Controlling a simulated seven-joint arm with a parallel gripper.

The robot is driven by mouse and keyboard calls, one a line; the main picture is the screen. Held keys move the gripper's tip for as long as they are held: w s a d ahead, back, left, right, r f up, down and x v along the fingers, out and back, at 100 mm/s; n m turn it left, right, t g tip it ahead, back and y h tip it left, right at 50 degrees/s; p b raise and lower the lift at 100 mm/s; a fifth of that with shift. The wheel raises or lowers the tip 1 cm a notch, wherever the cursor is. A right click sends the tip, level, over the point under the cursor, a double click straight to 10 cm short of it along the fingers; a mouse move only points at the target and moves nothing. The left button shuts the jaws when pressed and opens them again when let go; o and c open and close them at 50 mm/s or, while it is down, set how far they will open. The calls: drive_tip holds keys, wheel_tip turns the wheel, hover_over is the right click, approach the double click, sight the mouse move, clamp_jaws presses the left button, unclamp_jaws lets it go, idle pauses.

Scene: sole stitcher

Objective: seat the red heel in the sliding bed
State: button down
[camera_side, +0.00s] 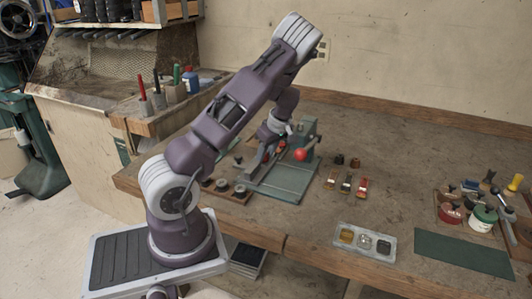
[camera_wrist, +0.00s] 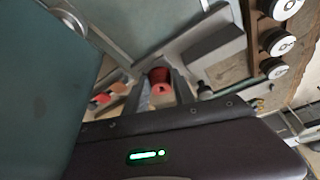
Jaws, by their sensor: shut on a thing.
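The red heel (camera_wrist: 160,88) is between the two fingers of my gripper (camera_wrist: 166,92), which is shut on it. In the side view my gripper (camera_side: 271,135) is low over the stitcher (camera_side: 307,140), a green machine with a red ball knob.
A wooden rack with round dark spools (camera_side: 222,185) stands left of the stitcher. Dark and brown heels (camera_side: 355,162) and several small shoe-like pieces (camera_side: 346,182) lie to its right. A clear tray (camera_side: 345,228) and a green mat (camera_side: 465,252) lie farther right.

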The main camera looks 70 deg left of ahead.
drive_tip(key=shift+r, duration=0.8)
drive_tip(key=shift+f, duration=0.8)
idle(0.3)
drive_tip(key=c, duration=1.3)
unclamp_jaws()
drive_tip(key=shift+v, duration=5.5)
drive_tip(key=shift+w, duration=0.1)
